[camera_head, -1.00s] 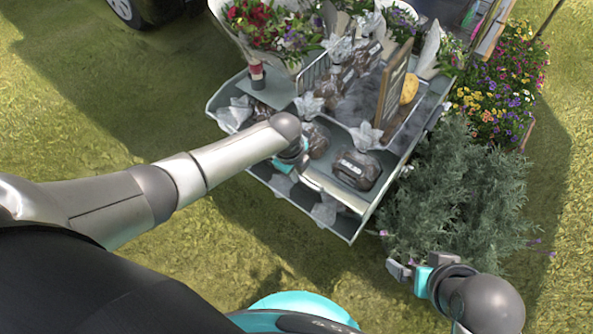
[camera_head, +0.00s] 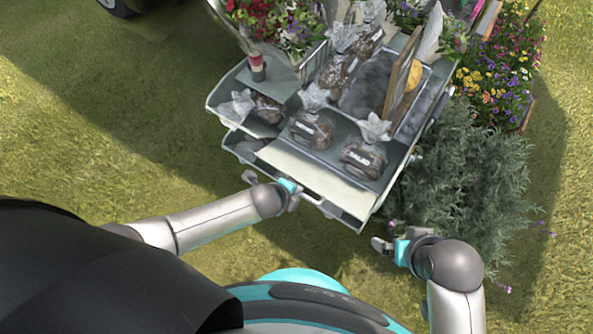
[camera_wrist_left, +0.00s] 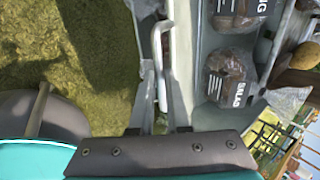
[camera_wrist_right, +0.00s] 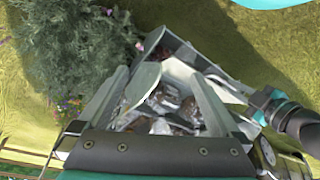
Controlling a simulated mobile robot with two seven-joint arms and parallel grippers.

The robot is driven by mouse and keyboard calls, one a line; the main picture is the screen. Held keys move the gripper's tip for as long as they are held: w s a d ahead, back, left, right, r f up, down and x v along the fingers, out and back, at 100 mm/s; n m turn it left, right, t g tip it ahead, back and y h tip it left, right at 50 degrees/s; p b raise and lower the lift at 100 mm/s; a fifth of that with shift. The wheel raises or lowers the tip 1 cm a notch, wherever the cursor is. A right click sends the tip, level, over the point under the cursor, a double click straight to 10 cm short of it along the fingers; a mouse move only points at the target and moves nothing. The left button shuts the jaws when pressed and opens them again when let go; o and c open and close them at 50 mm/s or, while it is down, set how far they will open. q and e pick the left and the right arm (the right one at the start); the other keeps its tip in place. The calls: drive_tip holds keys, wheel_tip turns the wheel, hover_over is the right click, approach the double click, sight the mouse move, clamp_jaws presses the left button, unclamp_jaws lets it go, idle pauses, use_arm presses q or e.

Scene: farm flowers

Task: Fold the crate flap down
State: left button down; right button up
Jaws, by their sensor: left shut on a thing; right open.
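The grey display cart (camera_head: 225,98) has a pale flat panel (camera_head: 315,172) along its front, below the tray with bagged goods. I take this panel as the crate flap; its hinge is hidden. My left gripper (camera_head: 291,197) is at the panel's front edge, and in the left wrist view (camera_wrist_left: 160,105) its fingers close on a pale bar-like handle (camera_wrist_left: 162,50). My right gripper (camera_head: 386,243) is open and empty, low at the cart's front right corner. In the right wrist view (camera_wrist_right: 160,85) the cart's contents lie beyond its parted fingers.
Wrapped brown bags (camera_head: 362,158) sit on the tray above the panel. A bouquet (camera_head: 285,20) and a framed sign (camera_head: 403,70) stand behind. A leafy grey-green bush (camera_head: 465,170) is close to my right arm. Grass (camera_head: 90,130) is open to the left.

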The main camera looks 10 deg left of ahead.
use_arm(q)
wheel_tip(320, 180, down, 6)
drive_tip(key=s+b, duration=0.2)
drive_tip(key=b, duration=0.1)
drive_tip(key=shift+s+a+f, duration=0.25)
drive_tip(key=shift+a, duration=0.2)
drive_tip(key=c, duration=1.5)
unclamp_jaws()
drive_tip(key=shift+r, duration=0.1)
drive_tip(key=o, duration=0.6)
drive_tip(key=shift+w+r, duration=0.1)
use_arm(e)
drive_tip(key=shift+t+y, duration=0.4)
drive_tip(key=shift+t, duration=0.5)
drive_tip(key=r, duration=0.1)
drive_tip(key=w+a+r, duration=0.1)
drive_tip(key=r, duration=0.2)
drive_tip(key=shift+w+a, duration=0.15)
drive_tip(key=shift+w, duration=0.1)
